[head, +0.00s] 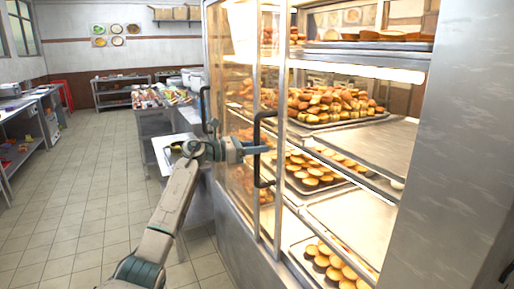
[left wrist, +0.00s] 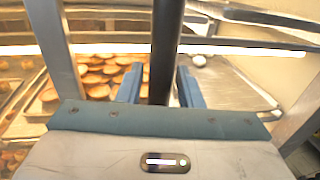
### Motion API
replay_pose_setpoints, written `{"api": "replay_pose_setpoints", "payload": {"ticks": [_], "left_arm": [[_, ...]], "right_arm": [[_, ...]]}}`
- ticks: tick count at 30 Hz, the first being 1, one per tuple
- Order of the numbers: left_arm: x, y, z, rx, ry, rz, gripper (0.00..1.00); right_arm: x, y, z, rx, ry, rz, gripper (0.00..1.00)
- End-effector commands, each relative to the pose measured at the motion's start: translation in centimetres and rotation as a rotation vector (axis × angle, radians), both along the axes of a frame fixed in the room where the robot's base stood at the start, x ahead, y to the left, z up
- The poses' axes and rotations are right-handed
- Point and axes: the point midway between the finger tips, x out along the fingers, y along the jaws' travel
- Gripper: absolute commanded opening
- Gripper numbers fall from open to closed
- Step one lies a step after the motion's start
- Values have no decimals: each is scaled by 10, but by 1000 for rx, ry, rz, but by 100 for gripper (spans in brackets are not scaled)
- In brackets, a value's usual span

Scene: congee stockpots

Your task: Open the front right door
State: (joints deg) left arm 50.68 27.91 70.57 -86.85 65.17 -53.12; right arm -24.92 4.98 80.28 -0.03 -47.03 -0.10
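The glass-fronted display cabinet (head: 238,205) stands at the right in the head view, with tall metal door frames. A black vertical bar handle (head: 262,176) is on the frame nearer the right-hand section. My left gripper (head: 260,149) is at the middle of this handle. In the left wrist view the handle (left wrist: 167,50) runs upright between the two blue fingers, nearer the right one. The fingers are apart, with a visible gap on the left. My right gripper is not in view.
Trays of pastries (head: 335,108) fill the cabinet shelves. A second black handle (head: 205,108) is on the door farther left. A counter with food (head: 160,97) stands beyond the cabinet. The tiled floor (head: 85,180) at the left is clear. A grey panel (head: 450,150) stands at the right.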

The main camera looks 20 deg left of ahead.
Motion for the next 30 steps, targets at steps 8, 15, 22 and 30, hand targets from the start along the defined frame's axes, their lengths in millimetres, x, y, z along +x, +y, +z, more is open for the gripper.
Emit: {"api": "replay_pose_setpoints", "payload": {"ticks": [8, 15, 22, 30], "left_arm": [[0, 0, 0, -1, -1, 1, 39], [-13, 16, -2, 2, -1, 3, 39], [-42, 50, -4, 4, 0, 3, 39], [-66, 77, -2, 1, 0, 1, 39]], "right_arm": [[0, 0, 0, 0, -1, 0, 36], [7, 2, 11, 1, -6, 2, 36], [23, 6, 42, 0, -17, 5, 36], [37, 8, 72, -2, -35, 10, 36]]}}
